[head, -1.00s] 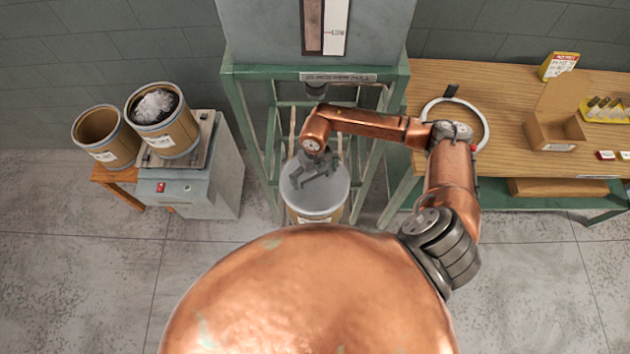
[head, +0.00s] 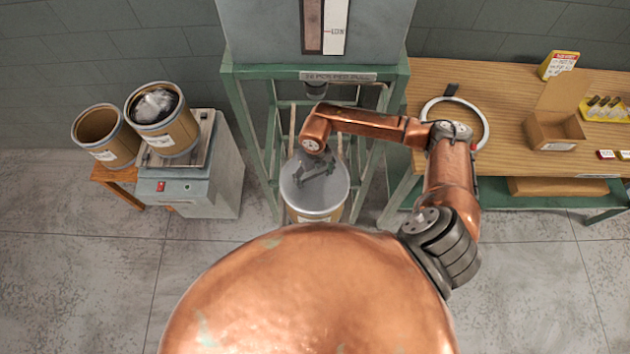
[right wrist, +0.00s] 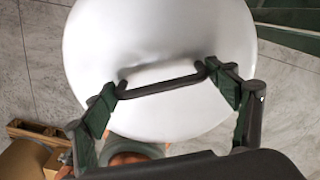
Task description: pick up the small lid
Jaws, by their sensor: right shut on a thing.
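The small lid is a round pale grey disc (head: 335,198) at the top of a drum (head: 314,217) under the green stand. In the right wrist view the lid (right wrist: 160,40) fills the upper middle, with a dark bar handle (right wrist: 162,86) across it. My right gripper (head: 314,178) is over the lid. I cannot tell whether the lid is touching the drum rim. My left gripper is not in view.
The green stand's legs (head: 252,140) rise close on both sides of the drum. Two brown drums (head: 165,133) stand left, one on a grey scale (head: 190,180). A wooden bench (head: 500,110) at right holds a white ring (head: 486,125) and an open carton (head: 553,133).

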